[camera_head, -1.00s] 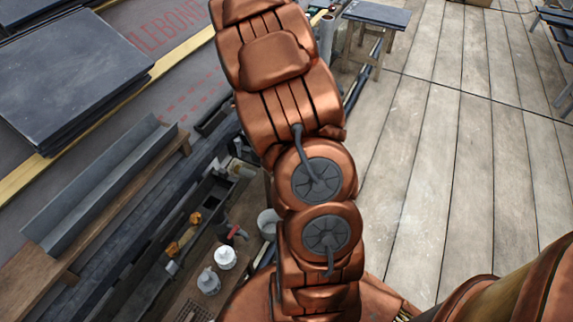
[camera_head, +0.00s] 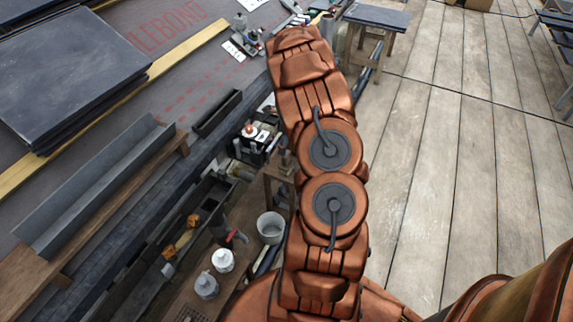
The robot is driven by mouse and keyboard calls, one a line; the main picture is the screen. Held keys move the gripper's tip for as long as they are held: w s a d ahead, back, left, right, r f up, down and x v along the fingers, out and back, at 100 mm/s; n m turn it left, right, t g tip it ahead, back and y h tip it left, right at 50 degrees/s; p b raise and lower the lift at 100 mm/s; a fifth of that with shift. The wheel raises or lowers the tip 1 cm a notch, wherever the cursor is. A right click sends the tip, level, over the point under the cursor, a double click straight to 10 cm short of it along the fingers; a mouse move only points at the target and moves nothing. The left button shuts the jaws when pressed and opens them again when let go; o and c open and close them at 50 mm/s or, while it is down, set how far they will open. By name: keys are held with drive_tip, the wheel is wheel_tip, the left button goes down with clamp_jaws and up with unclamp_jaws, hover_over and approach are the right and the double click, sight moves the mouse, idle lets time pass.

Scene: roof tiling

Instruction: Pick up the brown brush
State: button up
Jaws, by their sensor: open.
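I cannot make out a brown brush for certain in the head view. My copper-coloured arm rises through the middle of the picture and hides part of the bench and tool area behind it. My gripper is not visible; the arm's far end near the top hides whatever lies beyond it. Several small tools (camera_head: 297,20) lie near the top, just past the arm, too small to tell apart.
Dark slates (camera_head: 70,75) are stacked at upper left, near a metal angle channel (camera_head: 95,185). A grey bucket (camera_head: 270,228), white bottles (camera_head: 222,260) and a red-black tool (camera_head: 232,232) stand lower centre. A small table (camera_head: 378,16) is at top.

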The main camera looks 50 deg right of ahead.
sight(287, 153)
drive_tip(key=shift+a+f+b, duration=0.15)
drive_tip(key=shift+f+b, duration=0.15)
drive_tip(key=shift+f, duration=1)
drive_tip(key=shift+a+f+b, duration=0.1)
drive_tip(key=shift+f+b, duration=0.2)
drive_tip(key=shift+f, duration=1)
drive_tip(key=shift+c, duration=0.3)
clamp_jaws()
